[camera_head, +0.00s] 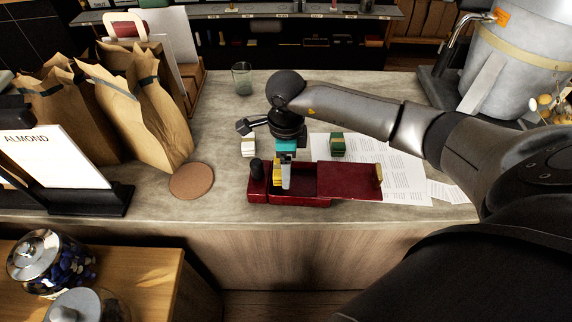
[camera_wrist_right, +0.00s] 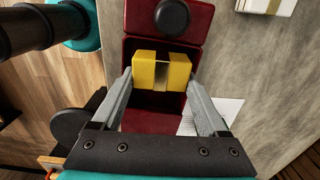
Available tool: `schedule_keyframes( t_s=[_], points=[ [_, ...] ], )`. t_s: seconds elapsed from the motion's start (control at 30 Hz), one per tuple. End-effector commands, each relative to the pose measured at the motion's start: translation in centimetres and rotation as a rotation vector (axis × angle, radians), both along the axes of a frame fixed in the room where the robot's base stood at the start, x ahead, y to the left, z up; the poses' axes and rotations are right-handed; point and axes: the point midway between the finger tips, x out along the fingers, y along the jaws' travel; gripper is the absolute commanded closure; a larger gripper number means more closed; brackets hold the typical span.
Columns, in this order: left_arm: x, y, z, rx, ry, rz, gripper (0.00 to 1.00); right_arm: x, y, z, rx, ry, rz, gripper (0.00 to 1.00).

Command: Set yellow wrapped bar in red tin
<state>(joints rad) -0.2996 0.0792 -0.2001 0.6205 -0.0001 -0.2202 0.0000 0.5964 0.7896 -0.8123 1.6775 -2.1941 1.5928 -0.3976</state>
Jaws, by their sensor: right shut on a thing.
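My right gripper (camera_head: 284,184) points down over the red tin (camera_head: 300,199) on the counter. It is shut on the yellow wrapped bar (camera_head: 277,175). In the right wrist view the bar (camera_wrist_right: 148,71) sits between the two fingertips (camera_wrist_right: 162,78), above the tin's dark red interior (camera_wrist_right: 150,116). I cannot tell whether the bar touches the tin's floor. The tin's red lid (camera_head: 345,179) lies off to the right side, leaving the compartment under the gripper open. My left gripper is not in view.
A dark round-topped object (camera_head: 256,168) stands at the tin's left end. A white wrapped stack (camera_head: 248,148) and a green one (camera_head: 337,145) stand behind the tin. A glass (camera_head: 242,79), a cork coaster (camera_head: 191,181) and paper bags (camera_head: 140,110) are nearby. Printed sheets (camera_head: 400,175) lie right.

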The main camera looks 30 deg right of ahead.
Motion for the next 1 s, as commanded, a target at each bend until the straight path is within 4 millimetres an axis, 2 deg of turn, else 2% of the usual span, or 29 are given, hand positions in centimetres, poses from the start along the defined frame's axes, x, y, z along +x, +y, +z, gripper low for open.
schedule_keyframes(
  t_s=[0.77, 0.8, 1.0],
  points=[
    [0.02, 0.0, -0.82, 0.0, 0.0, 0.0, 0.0, 0.01, -0.01, -0.8, 0.0, 0.0, 0.0, 0.79],
    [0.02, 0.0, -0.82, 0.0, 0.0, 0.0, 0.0, 0.01, -0.01, -0.8, 0.0, 0.0, 0.0, 0.22],
    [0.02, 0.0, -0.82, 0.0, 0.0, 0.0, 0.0, 0.01, -0.01, -0.81, 0.0, 0.0, 0.0, 0.0]
  ],
)
